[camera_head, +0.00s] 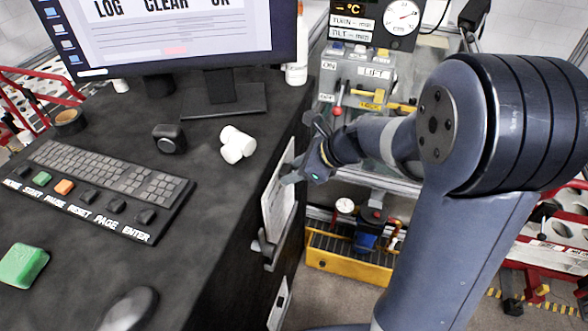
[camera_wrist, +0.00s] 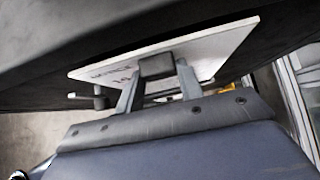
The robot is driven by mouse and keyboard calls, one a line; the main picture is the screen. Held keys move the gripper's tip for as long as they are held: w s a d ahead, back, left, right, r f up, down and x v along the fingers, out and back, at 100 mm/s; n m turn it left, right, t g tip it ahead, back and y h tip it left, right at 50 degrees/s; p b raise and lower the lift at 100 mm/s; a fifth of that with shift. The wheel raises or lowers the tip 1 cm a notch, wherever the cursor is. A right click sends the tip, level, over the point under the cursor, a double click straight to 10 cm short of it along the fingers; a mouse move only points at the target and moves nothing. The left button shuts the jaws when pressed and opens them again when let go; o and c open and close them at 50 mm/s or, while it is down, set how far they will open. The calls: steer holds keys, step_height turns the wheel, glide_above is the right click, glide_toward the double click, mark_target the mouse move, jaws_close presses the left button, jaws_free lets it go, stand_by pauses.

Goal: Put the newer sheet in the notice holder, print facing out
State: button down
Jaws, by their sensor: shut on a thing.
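A white sheet (camera_head: 278,208), stiff like a board, is upright along the right side of the dark desk. Faint print shows on its face turned away from the desk. My gripper (camera_head: 292,178) is at the sheet's upper right edge. In the wrist view my gripper's two fingers (camera_wrist: 157,70) are closed on a dark block at the white sheet (camera_wrist: 222,48), and some dark print shows left of them. A grey bracket (camera_head: 264,250), perhaps part of the notice holder, is at the sheet's lower end. Another white sheet (camera_head: 279,305) is lower on the desk side. I cannot tell which is newer.
The desk top holds a keyboard (camera_head: 105,180), a monitor (camera_head: 190,40), white cylinders (camera_head: 236,145) and a green block (camera_head: 22,266). A yellow crate (camera_head: 345,268) with tools stands right of the desk. A panel with levers (camera_head: 355,85) is behind my gripper.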

mark_target(281, 187)
steer(key=shift+f+b, duration=1.55)
steer(key=shift+f, duration=0.55)
steer(key=c, duration=0.9)
jaws_free()
steer(key=shift+o, duration=0.2)
steer(key=shift+r, duration=0.1)
steer(key=v, duration=1)
steer(key=shift+d+r, duration=0.25)
steer(key=shift+d, duration=0.05)
steer(key=shift+s+a+f, duration=0.1)
